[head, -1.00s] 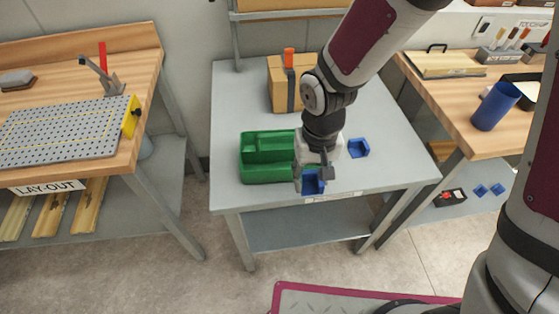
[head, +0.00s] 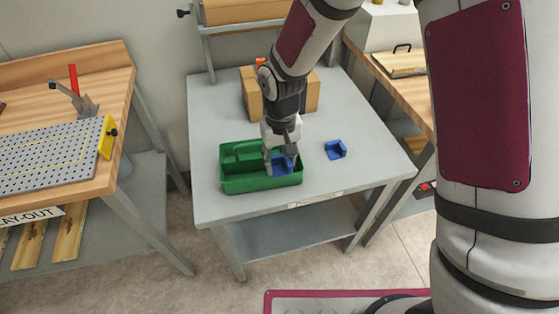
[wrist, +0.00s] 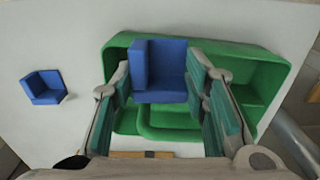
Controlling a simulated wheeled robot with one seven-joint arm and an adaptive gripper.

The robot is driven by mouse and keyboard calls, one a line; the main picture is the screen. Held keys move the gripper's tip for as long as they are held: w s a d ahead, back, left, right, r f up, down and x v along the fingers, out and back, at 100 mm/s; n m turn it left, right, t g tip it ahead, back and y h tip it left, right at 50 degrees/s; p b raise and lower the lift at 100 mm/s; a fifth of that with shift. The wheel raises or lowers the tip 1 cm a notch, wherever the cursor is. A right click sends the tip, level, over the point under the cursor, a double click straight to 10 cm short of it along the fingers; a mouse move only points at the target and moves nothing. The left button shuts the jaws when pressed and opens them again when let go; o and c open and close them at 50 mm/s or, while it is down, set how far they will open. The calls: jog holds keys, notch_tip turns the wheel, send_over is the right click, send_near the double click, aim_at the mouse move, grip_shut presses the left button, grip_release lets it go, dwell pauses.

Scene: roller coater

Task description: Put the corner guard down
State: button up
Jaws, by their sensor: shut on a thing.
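My gripper (head: 281,166) is shut on a blue corner guard (head: 284,160), at the right end of the green tray (head: 240,184). In the wrist view the held corner guard (wrist: 160,72) sits between the two fingers of my gripper (wrist: 160,88), with the green tray (wrist: 250,50) beneath and around it. I cannot tell whether the held guard touches the tray floor. A second blue corner guard (head: 335,149) lies on the grey table to the right of the tray. It also shows at the left in the wrist view (wrist: 44,88).
The grey table (head: 345,185) has free room in front and to the right of the tray. A cardboard box (head: 312,92) stands behind the tray. A wooden bench with a perforated plate (head: 50,150) is at the left, another bench (head: 400,95) at the right.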

aim_at(280, 165)
jog(key=shift+w+f, duration=0.2)
jog(key=shift+w, duration=0.95)
jog(key=shift+f, duration=1.65)
jog(key=shift+f, duration=0.5)
jog(key=shift+f, duration=0.1)
jog(key=o, duration=0.9)
